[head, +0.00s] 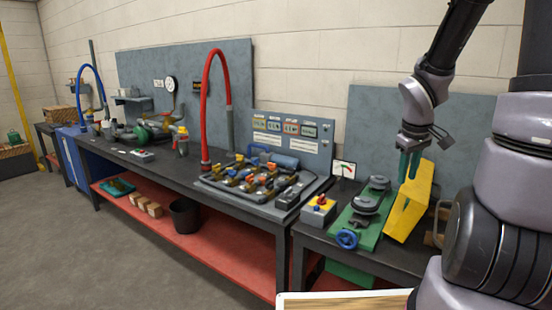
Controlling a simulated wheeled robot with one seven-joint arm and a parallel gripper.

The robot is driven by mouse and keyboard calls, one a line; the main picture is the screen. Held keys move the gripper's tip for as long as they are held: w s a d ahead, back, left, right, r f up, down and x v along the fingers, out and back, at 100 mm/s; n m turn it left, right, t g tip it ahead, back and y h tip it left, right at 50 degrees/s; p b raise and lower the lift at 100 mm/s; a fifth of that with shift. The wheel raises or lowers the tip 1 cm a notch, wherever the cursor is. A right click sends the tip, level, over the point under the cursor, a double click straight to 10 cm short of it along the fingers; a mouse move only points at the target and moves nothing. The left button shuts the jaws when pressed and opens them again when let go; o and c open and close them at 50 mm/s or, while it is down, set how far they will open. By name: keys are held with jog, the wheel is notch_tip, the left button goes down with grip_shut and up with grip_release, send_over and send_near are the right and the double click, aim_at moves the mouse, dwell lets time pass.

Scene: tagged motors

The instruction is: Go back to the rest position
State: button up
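My gripper (409,165) hangs from my arm at the right of the head view. Its green fingers point down, above the right-hand bench and beside a yellow angled bracket (411,203). The fingers look close together, but the gap between them is too small to judge. I see nothing clearly held in them. My other arm links fill the right edge and hide part of the bench.
The right bench holds a green plate with dark round parts (371,197), a blue handwheel (346,239) and a yellow box with a red knob (319,210). A long bench (240,205) runs left with valves and a red hose (206,105). Grey floor at left is clear.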

jog(key=s+a+r+m+t+y, duration=0.2)
jog(key=s+a+r+m, duration=0.2)
jog(key=r, duration=0.6)
jog(key=s+a+r+m+t+y, duration=0.1)
jog(key=s+a+r+m+t, duration=0.1)
jog(key=s+a+r+m, duration=0.2)
jog(key=s+a+r, duration=0.2)
jog(key=s+r, duration=0.2)
jog(key=r, duration=0.2)
jog(key=shift+a+y, duration=0.2)
jog(key=shift+y, duration=0.2)
jog(key=shift+r, duration=0.1)
